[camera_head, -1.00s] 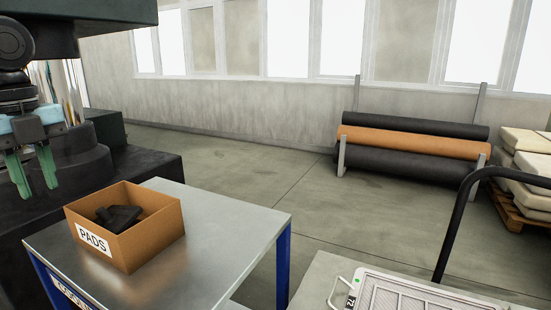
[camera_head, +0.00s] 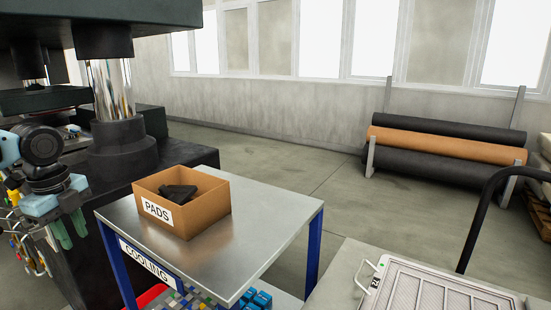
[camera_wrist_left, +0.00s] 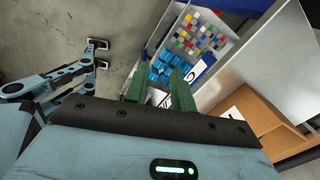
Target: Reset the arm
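My left gripper (camera_head: 68,232) hangs beside the left edge of the metal table, below the level of its top. Its green fingers point down. In the left wrist view the two fingers (camera_wrist_left: 158,84) stand apart with nothing between them, so it is open and empty. My left arm comes in from the left edge, with light blue and dark joints.
A cardboard box labelled PADS (camera_head: 205,213) with black pads (camera_head: 178,193) stands on the metal table (camera_head: 270,222). Coloured parts (camera_wrist_left: 200,32) and blue pieces sit on a lower level. A dark press (camera_head: 122,150) stands behind. Fabric rolls (camera_head: 445,142) lie by the wall.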

